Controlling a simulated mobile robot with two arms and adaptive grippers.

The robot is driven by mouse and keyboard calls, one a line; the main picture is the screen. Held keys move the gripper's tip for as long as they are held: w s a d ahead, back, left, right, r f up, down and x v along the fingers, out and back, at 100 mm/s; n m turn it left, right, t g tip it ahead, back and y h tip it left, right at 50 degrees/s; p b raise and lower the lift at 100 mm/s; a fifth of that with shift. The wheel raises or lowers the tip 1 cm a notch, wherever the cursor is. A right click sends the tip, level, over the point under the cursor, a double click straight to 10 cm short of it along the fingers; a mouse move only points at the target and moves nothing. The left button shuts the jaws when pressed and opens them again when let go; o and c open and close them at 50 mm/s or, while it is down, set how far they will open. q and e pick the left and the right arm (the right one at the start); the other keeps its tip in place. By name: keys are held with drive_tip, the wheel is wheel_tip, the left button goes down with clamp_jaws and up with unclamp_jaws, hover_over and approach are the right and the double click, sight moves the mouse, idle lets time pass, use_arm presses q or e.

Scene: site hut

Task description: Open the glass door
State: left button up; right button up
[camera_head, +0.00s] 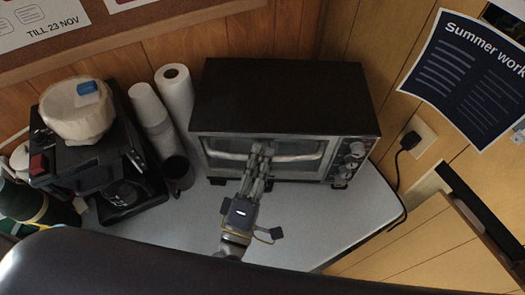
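A toaster oven (285,95) with a black top stands on the counter against the wood-panelled wall. Its glass door (304,147) faces me and looks closed. A pale bar handle (299,158) runs across the upper part of the door. My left gripper (263,148) reaches up to the middle of the handle, with its fingertips at the bar. The fingers look close together, but I cannot tell whether they are closed around the bar or only touch it. They hide the middle of the handle and part of the glass. My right gripper is not in view.
Control knobs (353,150) line the oven's right side. Left of it stand a paper roll (176,90), stacked white cups (150,108), a dark mug (178,172) and a black coffee maker (85,155). The grey counter (305,215) in front is mostly clear. A plug (410,140) sits right.

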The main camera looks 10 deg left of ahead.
use_arm(q)
drive_tip(key=shift+w+r, duration=0.1)
drive_tip(key=shift+w, duration=0.4)
clamp_jaws()
drive_tip(key=shift+s+d+f+b, duration=0.1)
drive_tip(key=shift+s+f+b, duration=0.2)
drive_tip(key=shift+b, duration=0.35)
drive_tip(key=s+d+f+m+t+b, duration=0.1)
drive_tip(key=s+f+t+b, duration=0.1)
drive_tip(key=s+f+b, duration=0.3)
drive_tip(key=shift+s+t+h+b, duration=0.3)
drive_tip(key=shift+s+h+b, duration=0.1)
drive_tip(key=shift+s+b, duration=1.75)
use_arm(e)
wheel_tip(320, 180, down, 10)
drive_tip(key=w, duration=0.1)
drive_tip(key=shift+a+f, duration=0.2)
use_arm(q)
drive_tip(key=shift+d, duration=0.1)
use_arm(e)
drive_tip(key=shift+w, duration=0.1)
